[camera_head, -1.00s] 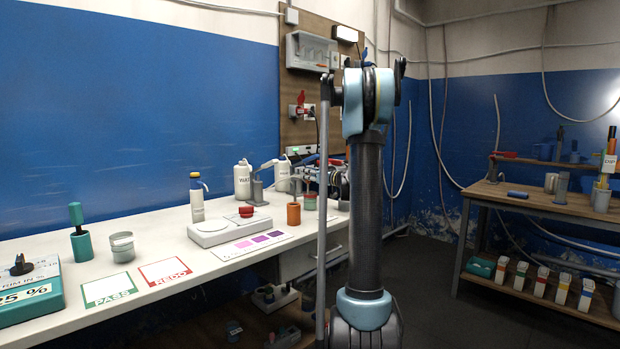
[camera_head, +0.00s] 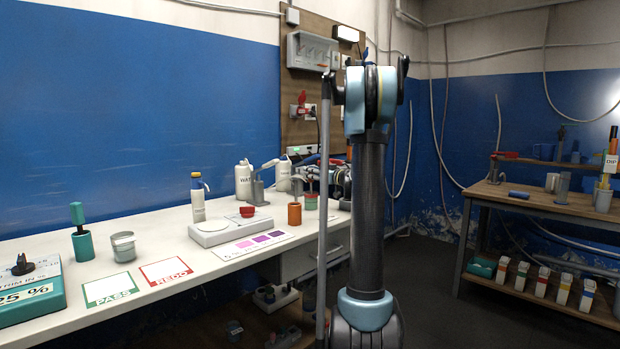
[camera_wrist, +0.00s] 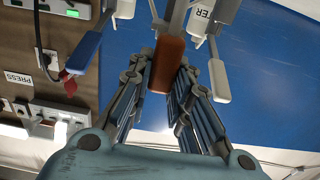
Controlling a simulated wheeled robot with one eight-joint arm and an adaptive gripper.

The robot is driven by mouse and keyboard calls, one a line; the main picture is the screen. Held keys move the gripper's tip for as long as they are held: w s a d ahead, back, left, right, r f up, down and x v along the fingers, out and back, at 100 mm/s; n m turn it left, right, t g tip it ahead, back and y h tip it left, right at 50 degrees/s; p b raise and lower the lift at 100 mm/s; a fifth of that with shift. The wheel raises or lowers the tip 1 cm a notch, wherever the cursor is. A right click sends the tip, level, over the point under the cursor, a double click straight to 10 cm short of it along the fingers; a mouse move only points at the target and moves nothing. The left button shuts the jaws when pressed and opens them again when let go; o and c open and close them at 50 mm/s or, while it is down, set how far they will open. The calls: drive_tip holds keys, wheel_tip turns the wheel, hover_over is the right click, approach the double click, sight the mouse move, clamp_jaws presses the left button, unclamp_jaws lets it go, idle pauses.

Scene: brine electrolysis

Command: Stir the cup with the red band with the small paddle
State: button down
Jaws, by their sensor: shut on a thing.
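My gripper (camera_wrist: 166,84) is shut on an orange-brown handle, which I take to be that of the small paddle (camera_wrist: 168,62); a grey part runs on from it to the top edge of the wrist view. The paddle's lower end is not clear. In the head view my gripper is small and partly behind my arm, at the far end of the white bench. A small greenish cup with a reddish upper part (camera_head: 310,202) stands there, beside an orange holder (camera_head: 294,214). I cannot tell whether the paddle is inside the cup.
The white bench (camera_head: 210,262) also holds a white flat device (camera_head: 229,231), a small red dish (camera_head: 246,211), a yellow-topped bottle (camera_head: 197,197) and a white water bottle (camera_head: 243,181). A wooden panel with sockets (camera_wrist: 47,75) stands close by my gripper.

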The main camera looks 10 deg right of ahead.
drive_tip(key=shift+r, duration=5.25)
